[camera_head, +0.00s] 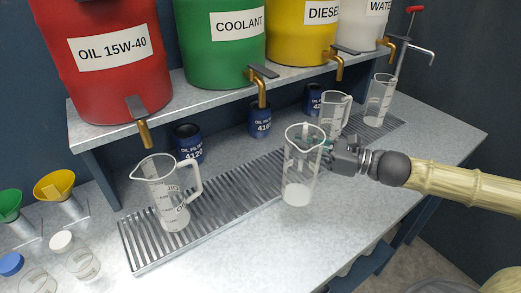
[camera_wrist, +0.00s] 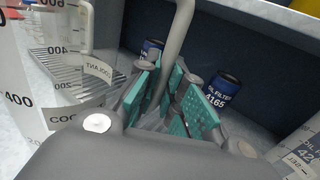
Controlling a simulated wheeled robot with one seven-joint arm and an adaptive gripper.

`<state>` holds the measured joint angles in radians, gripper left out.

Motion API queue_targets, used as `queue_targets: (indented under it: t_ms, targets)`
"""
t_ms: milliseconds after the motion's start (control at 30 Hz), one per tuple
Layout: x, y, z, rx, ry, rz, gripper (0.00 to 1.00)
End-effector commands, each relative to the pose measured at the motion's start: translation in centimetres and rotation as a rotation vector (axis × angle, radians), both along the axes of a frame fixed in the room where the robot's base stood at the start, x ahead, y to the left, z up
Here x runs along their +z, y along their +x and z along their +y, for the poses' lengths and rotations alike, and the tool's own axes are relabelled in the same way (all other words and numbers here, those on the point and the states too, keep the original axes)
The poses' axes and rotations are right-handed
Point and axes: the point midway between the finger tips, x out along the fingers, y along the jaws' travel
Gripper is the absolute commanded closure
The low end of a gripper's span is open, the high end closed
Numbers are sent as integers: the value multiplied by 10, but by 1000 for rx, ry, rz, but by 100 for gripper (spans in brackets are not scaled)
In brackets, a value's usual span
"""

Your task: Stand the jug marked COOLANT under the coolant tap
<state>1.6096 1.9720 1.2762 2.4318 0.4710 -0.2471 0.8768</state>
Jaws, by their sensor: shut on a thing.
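A clear jug (camera_head: 299,180) is held by its handle in my gripper (camera_head: 330,150), in front of the grille's middle. It looks upright; I cannot tell if its base touches the bench. In the wrist view the held jug (camera_wrist: 22,100) fills the left side, with a COOLANT label facing the gripper. The teal finger pads (camera_wrist: 165,95) close around its pale handle (camera_wrist: 178,45). The brass coolant tap (camera_head: 262,88) hangs below the green COOLANT drum (camera_head: 222,60), behind and left of the held jug.
A clear jug (camera_head: 165,195) stands on the drip grille (camera_head: 215,205) at left. Two more jugs (camera_head: 333,115) (camera_head: 379,100) stand at right. Blue oil filters (camera_head: 260,120) stand at the back, under the shelf. The front bench is clear.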

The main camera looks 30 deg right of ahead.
Motion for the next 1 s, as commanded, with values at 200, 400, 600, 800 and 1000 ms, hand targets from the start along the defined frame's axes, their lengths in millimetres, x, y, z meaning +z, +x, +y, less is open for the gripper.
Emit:
queue_targets:
  t_ms: [200,400,600,800,1000]
  targets:
    - [-4,33,5,1,0,-1,100]
    - [-8,64,11,2,0,-1,100]
    - [-11,95,16,2,-1,-1,100]
    - [-14,122,20,2,0,0,100]
    - [-14,135,21,1,-1,1,100]
